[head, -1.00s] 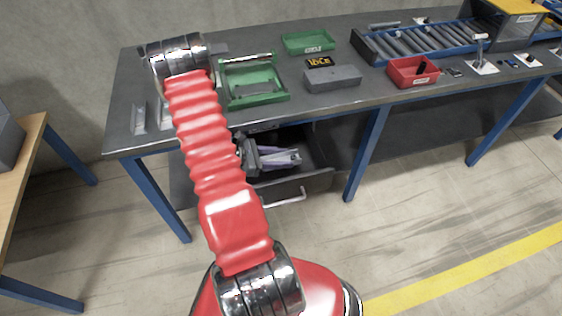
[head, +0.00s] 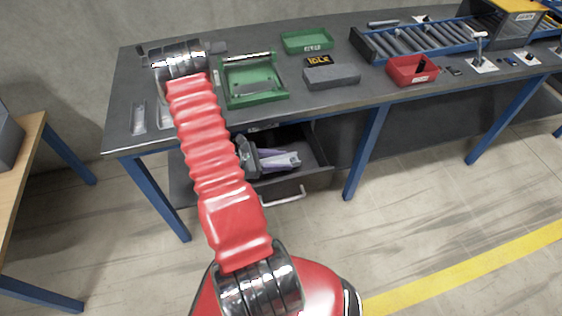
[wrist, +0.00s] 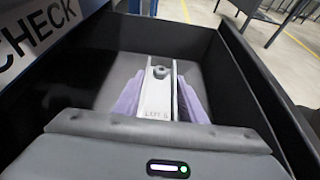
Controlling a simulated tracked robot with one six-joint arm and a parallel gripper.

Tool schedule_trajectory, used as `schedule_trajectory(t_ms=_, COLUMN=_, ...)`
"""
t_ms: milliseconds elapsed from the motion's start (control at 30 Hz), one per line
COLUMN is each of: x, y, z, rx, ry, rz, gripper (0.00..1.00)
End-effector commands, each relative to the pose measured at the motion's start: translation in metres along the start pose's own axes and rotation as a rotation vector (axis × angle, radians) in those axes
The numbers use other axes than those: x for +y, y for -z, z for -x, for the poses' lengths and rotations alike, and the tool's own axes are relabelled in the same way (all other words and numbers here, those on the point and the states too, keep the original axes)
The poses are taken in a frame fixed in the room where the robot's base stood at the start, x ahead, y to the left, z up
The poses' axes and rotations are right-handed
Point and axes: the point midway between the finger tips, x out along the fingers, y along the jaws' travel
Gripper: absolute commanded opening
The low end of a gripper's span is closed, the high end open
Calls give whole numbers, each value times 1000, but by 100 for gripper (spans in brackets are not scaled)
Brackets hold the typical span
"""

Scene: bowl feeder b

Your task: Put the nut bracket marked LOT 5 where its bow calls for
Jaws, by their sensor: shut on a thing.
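The nut bracket (wrist: 158,98) is a pale, narrow channel with a round nut at its far end. Its near end bears a small mark that looks like LOT and a digit too blurred to be sure of. My gripper (wrist: 160,88) is shut on it, with a purple finger along each side. In the head view my gripper (head: 283,158) is inside the open drawer (head: 318,177) under the bench, and the bracket is hard to make out there. The drawer's dark walls (wrist: 246,92) surround the gripper in the wrist view. A CHECK label (wrist: 38,38) shows beside the drawer.
The bench edge overhangs the drawer.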

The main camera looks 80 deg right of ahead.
Motion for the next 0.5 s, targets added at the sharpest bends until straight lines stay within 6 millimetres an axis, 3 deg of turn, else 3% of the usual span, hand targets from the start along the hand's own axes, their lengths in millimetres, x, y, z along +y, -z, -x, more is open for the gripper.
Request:
schedule_trajectory(t_ms=67, x=0, y=0, z=0, rx=0, ry=0, rz=0, gripper=9)
schedule_trajectory(t_ms=100, x=0, y=0, z=0, rx=0, ry=0, rz=0, gripper=39)
schedule_trajectory(t_ms=333, x=0, y=0, z=0, rx=0, ry=0, rz=0, gripper=55)
schedule_trajectory(t_ms=500, x=0, y=0, z=0, rx=0, ry=-1, rz=0, gripper=56)
